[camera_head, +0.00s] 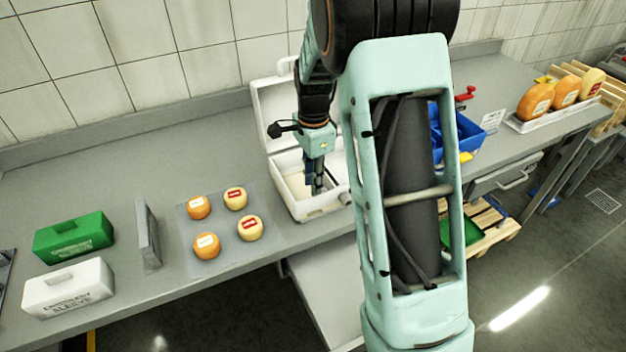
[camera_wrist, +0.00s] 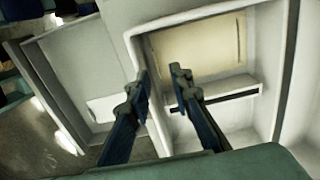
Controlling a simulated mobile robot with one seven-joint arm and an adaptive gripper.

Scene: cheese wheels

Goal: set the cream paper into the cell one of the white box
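The white box (camera_head: 310,212) stands open on the counter with its lid (camera_head: 270,105) raised at the back. In the wrist view, the inside of the box (camera_wrist: 222,118) shows, with low walls dividing it. A flat cream paper (camera_wrist: 203,45) lies in the compartment at the upper right of that view. My gripper (camera_head: 317,188) points down into the box. In the wrist view its two fingers (camera_wrist: 160,80) are apart with nothing held between them. The cream paper is beyond the fingertips, apart from them. Labels for the cells cannot be seen.
Several cheese wheels (camera_head: 206,246) lie on a grey mat (camera_head: 227,227) left of the box. A grey upright block (camera_head: 149,235), a green box (camera_head: 74,236) and a white sleeve box (camera_head: 68,289) stand further left. A blue bin (camera_head: 468,135) is to the right.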

